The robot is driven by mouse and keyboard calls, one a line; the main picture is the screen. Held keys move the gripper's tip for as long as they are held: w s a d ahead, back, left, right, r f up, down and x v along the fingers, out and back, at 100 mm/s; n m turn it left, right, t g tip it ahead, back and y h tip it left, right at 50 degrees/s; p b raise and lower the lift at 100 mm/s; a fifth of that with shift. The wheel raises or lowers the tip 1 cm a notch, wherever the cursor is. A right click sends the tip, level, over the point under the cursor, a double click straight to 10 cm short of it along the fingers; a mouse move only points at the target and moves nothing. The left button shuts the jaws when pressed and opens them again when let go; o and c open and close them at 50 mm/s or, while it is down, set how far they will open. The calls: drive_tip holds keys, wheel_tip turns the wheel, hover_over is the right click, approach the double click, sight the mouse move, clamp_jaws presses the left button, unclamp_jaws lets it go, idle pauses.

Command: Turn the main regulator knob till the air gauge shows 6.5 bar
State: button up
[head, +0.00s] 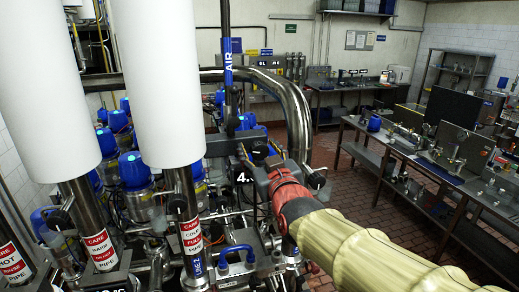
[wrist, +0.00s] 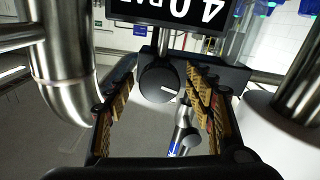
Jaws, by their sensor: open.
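The regulator knob (wrist: 158,84) is round and black with a white mark pointing right, in the middle of the wrist view. Above it, the air gauge display (wrist: 180,12) appears upside down and reads 4.0, its unit partly cut off. My gripper (wrist: 162,95) is open, with one ridged finger on each side of the knob in the picture. A gap shows on both sides, and I cannot tell how deep the knob sits between the fingers. In the head view the gauge (head: 242,178) shows only "4.", as my gripper (head: 262,165) covers the rest and hides the knob.
A blue-banded AIR pipe (head: 228,62) rises behind the gauge. A thick steel pipe (head: 297,115) bends down close to my wrist; a steel pipe (wrist: 62,70) also stands left in the wrist view. White-sleeved pipes (head: 155,85) crowd the left. Benches (head: 430,160) stand right, beyond open floor.

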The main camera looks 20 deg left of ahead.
drive_tip(key=c, duration=1.1)
drive_tip(key=shift+c, duration=0.4)
